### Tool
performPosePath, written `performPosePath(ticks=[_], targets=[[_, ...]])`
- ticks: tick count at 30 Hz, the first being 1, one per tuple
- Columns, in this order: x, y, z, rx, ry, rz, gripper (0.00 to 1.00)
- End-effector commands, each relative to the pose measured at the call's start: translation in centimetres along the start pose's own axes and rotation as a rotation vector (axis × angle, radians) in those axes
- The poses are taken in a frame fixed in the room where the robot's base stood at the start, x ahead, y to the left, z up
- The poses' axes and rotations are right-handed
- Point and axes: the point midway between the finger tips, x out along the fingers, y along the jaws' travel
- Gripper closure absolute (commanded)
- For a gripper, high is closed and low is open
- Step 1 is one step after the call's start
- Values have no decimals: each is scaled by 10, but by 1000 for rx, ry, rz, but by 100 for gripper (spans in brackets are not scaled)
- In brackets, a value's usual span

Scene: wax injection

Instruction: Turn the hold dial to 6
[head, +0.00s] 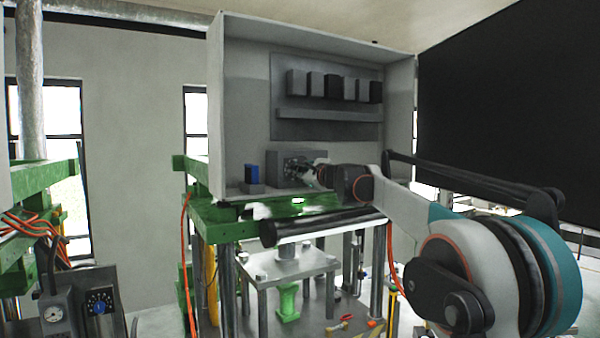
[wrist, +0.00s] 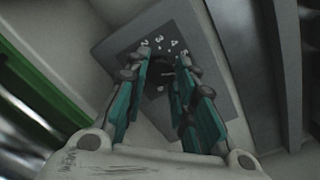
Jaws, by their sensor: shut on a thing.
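The dial (wrist: 163,80) is a dark knob on a grey panel (wrist: 122,40) with pale numerals around it. In the wrist view, numerals including 2, 3 and 4 show above the knob. My gripper (wrist: 162,72) is shut on the dial, with one teal-padded finger on each side of it. The fingers hide much of the knob, and I cannot read which numeral its pointer is at. In the head view my gripper (head: 308,172) reaches the small grey panel (head: 283,158) inside the open cabinet, and the dial is mostly hidden behind it.
A small blue block (head: 251,172) stands left of the panel. A green press frame (head: 230,212) is below. Another control box with a blue knob (head: 98,306) is at the lower left.

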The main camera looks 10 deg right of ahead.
Motion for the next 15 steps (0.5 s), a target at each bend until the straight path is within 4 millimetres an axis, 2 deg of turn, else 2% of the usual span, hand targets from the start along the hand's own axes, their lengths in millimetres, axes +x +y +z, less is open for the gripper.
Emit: performPosePath(ticks=[15], targets=[[0, 1, -1, 48, 1, 1, 100]])
